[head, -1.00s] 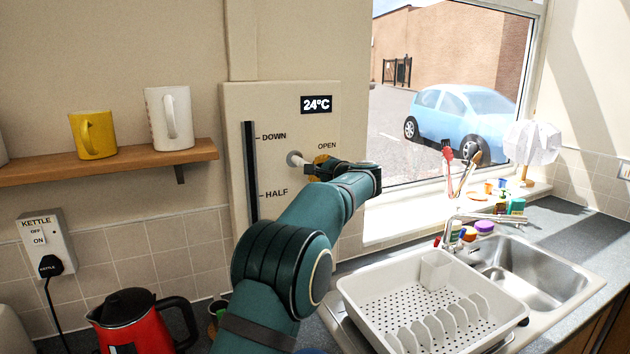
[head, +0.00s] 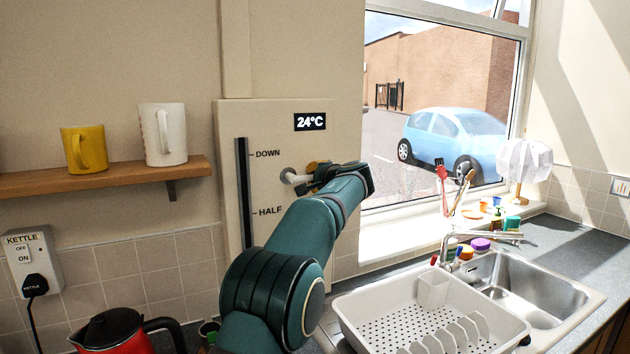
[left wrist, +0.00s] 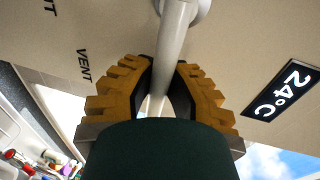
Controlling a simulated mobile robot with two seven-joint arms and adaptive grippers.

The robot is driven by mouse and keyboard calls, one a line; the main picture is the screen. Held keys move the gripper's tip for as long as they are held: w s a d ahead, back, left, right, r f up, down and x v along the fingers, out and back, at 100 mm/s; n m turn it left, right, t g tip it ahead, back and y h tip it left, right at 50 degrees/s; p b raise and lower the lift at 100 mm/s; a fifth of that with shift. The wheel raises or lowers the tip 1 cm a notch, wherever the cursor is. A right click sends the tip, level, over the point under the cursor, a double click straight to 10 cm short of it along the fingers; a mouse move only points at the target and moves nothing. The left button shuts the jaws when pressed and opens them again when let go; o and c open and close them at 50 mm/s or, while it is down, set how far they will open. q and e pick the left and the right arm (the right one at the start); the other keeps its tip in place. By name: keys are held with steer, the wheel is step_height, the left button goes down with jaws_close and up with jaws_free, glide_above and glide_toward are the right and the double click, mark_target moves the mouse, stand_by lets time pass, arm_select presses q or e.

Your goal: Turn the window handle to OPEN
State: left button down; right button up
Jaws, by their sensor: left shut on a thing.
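The window handle (head: 298,179) is a pale bar on a round hub, on the beige panel (head: 283,226) left of the window. It points right, roughly level, in the head view. My left gripper (head: 320,174) is shut on the handle, its tan ridged fingers on either side of the bar. In the left wrist view the handle (left wrist: 174,40) runs from its hub at the top down between the fingers of my gripper (left wrist: 158,95). A VENT label (left wrist: 84,66) shows there. The OPEN label is hidden in the head view. My right gripper is not in view.
The panel bears a 24°C display (head: 310,122) and a slot marked DOWN and HALF (head: 245,195). A shelf (head: 105,180) with two mugs is at left. A red kettle (head: 110,332), a dish rack (head: 345,300) and a sink (head: 525,290) are below.

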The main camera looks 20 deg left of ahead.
arm_select(q)
steer(key=c, duration=0.9)
jaws_free()
steer(key=shift+d+r, duration=0.1)
steer(key=v, duration=1.2)
